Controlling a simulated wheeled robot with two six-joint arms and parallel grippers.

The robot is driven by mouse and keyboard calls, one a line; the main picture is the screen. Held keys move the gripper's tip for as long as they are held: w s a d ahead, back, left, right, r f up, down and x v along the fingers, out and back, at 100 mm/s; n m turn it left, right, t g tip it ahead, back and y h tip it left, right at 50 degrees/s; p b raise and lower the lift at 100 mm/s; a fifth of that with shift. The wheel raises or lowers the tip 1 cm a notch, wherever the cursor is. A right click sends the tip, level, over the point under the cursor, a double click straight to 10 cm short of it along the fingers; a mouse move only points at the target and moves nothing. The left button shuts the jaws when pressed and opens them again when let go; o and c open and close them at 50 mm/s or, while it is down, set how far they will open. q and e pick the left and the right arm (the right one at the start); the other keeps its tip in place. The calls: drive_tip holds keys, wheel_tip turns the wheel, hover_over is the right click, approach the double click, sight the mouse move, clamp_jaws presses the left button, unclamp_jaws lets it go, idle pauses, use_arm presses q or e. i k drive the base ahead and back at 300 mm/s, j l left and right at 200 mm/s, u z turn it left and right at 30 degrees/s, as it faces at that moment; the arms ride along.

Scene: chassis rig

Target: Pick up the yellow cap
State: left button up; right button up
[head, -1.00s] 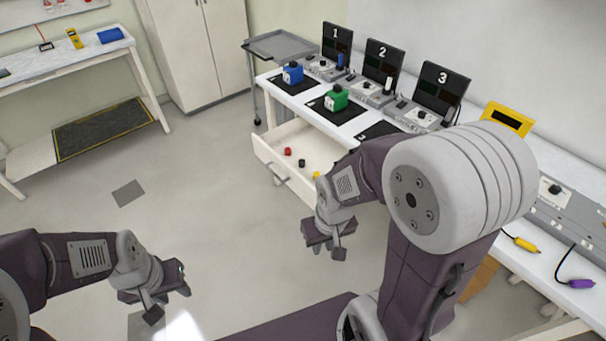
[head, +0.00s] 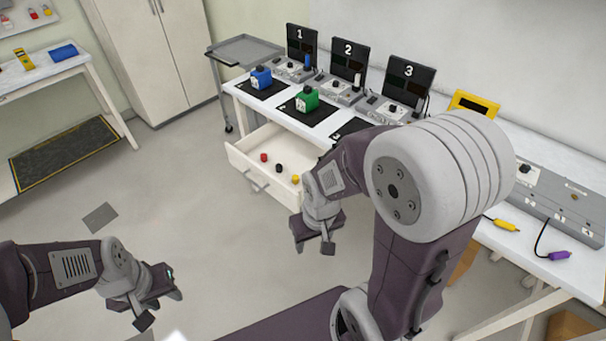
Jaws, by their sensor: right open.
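The yellow cap (head: 295,179) lies in the open drawer (head: 240,160) under the workbench, near the drawer's front right side. A black cap (head: 279,168) and a red cap (head: 264,157) lie to its left in the same drawer. My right gripper (head: 316,245) is open and empty, in front of and below the yellow cap in the picture, apart from it. My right arm hides the drawer's right part. My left gripper (head: 160,304) is at the lower left over the floor, far from the drawer, with its fingers apart and nothing between them.
The workbench (head: 318,127) carries a blue box (head: 261,77), a green box (head: 307,98) and numbered stations with dark screens (head: 348,60). A grey cart (head: 245,50) stands beyond its left end. A side table (head: 45,68) stands at far left.

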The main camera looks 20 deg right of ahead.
sight(295, 177)
drive_tip(key=i+j+z, duration=0.15)
drive_tip(key=i+z, duration=0.2)
drive_tip(key=i+j+z, duration=1.2)
drive_tip(key=j+z, duration=0.3)
drive_tip(key=j, duration=0.2)
drive_tip(key=i+j+z, duration=0.15)
drive_tip(key=j+z, duration=0.2)
drive_tip(key=j, duration=0.2)
drive_tip(key=j+z, duration=0.4)
drive_tip(key=j, duration=0.2)
drive_tip(key=j+z, duration=0.35)
drive_tip(key=j, duration=0.3)
